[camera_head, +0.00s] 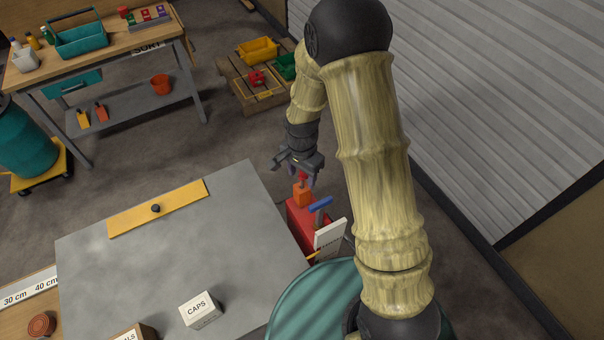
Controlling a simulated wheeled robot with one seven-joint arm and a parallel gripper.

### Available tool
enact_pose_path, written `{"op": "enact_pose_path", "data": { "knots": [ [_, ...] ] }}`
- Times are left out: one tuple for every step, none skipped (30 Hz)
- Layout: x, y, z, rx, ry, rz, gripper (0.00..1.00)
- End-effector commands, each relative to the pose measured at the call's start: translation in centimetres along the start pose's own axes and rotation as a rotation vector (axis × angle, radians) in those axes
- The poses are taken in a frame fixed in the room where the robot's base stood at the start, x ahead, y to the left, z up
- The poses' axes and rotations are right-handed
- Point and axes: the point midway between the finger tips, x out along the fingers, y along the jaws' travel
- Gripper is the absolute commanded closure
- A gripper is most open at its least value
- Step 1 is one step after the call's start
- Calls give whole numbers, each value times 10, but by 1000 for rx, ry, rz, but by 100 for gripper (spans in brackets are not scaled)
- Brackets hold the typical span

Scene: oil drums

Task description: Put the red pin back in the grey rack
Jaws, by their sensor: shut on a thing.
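My gripper (301,178) points down beyond the right edge of the grey tabletop. Its fingers are shut on a small red piece (302,176), which I take for the red pin; the fingers partly hide it. An orange block (302,195) shows right below it, and I cannot tell whether they touch. A red box (296,216) stands under these, with a blue T-shaped handle (320,204) and a pale grey-white plate (330,233) beside it. I cannot tell for certain which part is the grey rack.
The grey table (160,265) carries a yellow strip with a black knob (155,208) and a CAPS box (200,310). A teal drum (310,305) stands close at the front. A pallet with bins (258,50) and a workbench (105,38) stand farther back.

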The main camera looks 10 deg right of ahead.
Motion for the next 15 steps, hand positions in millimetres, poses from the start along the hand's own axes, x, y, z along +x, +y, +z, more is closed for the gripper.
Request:
{"op": "enact_pose_path", "data": {
  "knots": [
    [-6, 0, 0, 0, 1, -1, 70],
    [-7, 0, 0, 0, 1, -1, 70],
    [-10, 0, 0, 0, 1, -1, 70],
    [-11, 0, 0, 0, 1, -1, 70],
    [-13, 0, 0, 0, 1, -1, 70],
    [-15, 0, 0, 0, 1, -1, 70],
    [-17, 0, 0, 0, 1, -1, 70],
    [-19, 0, 0, 0, 1, -1, 70],
    [-21, 0, 0, 0, 1, -1, 70],
    [-23, 0, 0, 0, 1, -1, 70],
    [-24, 0, 0, 0, 0, -1, 70],
    [-26, 0, 0, 0, 0, -1, 70],
    [-28, 0, 0, 0, 0, -1, 70],
    [-30, 0, 0, 0, 0, -1, 70],
    [-32, 0, 0, 0, 0, -1, 70]
  ]
}}
